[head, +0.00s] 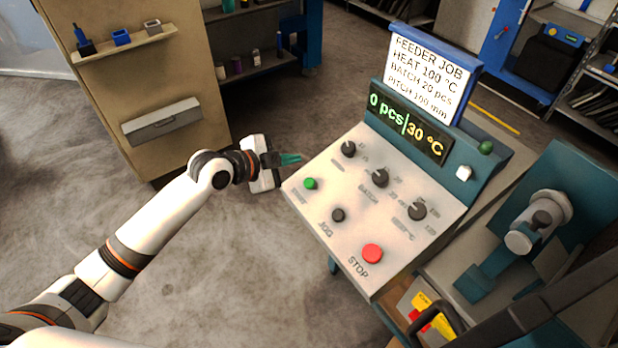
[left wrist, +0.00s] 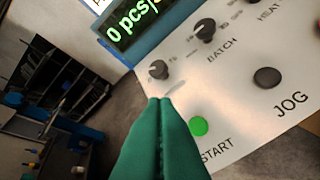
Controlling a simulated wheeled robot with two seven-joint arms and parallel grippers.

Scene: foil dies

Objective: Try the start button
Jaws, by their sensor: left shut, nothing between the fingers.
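The green start button (head: 310,183) sits at the left edge of the sloped control panel (head: 335,225). In the left wrist view the green button (left wrist: 198,127) lies just right of my fingertips, above the word START. My left gripper (head: 298,158) is shut and empty, its green fingers pointing toward the panel's upper left edge. In the left wrist view the closed fingertips (left wrist: 160,100) appear between the button and the upper-left knob. I cannot tell the exact gap to the panel. My right gripper is not in view.
The panel also holds several dark knobs (head: 380,178), a dark JOG button (head: 338,215) and a red STOP button (head: 372,253). The display (head: 408,122) reads 0 pcs and 30 °C. A job card (head: 432,72) stands above it. A tan cabinet (head: 130,75) stands behind my left arm.

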